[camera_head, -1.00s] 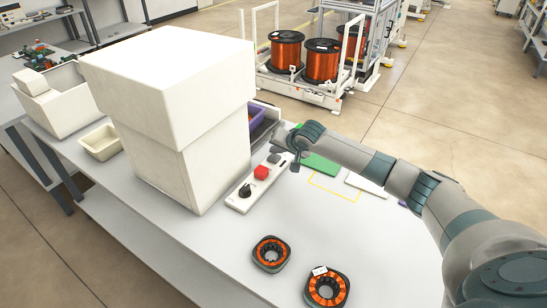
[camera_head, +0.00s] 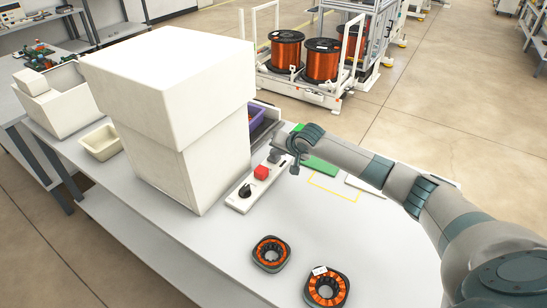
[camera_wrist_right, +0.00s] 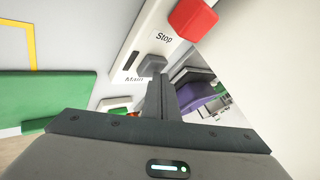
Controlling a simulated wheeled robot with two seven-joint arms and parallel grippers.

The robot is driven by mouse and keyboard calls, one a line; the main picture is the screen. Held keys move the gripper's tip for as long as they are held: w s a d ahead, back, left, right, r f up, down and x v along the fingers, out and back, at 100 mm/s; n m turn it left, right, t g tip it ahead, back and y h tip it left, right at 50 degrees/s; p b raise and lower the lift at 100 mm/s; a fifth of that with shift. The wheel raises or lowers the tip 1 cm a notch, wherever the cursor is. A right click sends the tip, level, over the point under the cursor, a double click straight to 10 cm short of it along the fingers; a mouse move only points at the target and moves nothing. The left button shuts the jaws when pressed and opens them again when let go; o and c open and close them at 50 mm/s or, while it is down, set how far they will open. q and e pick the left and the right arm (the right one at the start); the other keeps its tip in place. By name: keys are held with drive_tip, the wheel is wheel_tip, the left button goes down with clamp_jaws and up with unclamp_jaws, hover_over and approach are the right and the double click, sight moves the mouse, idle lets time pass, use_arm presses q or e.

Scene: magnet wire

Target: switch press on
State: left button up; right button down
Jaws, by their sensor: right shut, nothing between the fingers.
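A white control panel (camera_head: 245,194) lies on the table beside a tall white housing (camera_head: 170,110). It carries a black knob (camera_head: 244,191), a red button (camera_head: 261,172) and a small grey switch (camera_head: 274,156) at its far end. In the right wrist view the red button (camera_wrist_right: 192,18) is labelled Stop, and the grey switch (camera_wrist_right: 152,65) sits by a partly hidden label, Main. My right gripper (camera_head: 293,168) is shut and empty over the panel's far end. Its fingertips (camera_wrist_right: 157,80) appear right at the grey switch; contact cannot be told. My left gripper is out of view.
Two copper-wound rings (camera_head: 271,253) (camera_head: 326,288) lie on the front of the table. A green board (camera_head: 320,167) and a yellow outline are right of the panel. A purple bin (camera_head: 256,115) stands behind the housing. A cream tray (camera_head: 100,142) is at left.

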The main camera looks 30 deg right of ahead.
sight(276, 158)
drive_tip(key=shift+f, duration=0.35)
drive_tip(key=shift+r, duration=0.15)
idle(0.3)
drive_tip(key=shift+r+p, duration=0.65)
drive_tip(key=shift+p, duration=0.25)
wheel_tip(276, 158, up, 6)
drive_tip(key=p, duration=0.6)
drive_tip(key=shift+p, duration=0.3)
drive_tip(key=shift+d, duration=0.1)
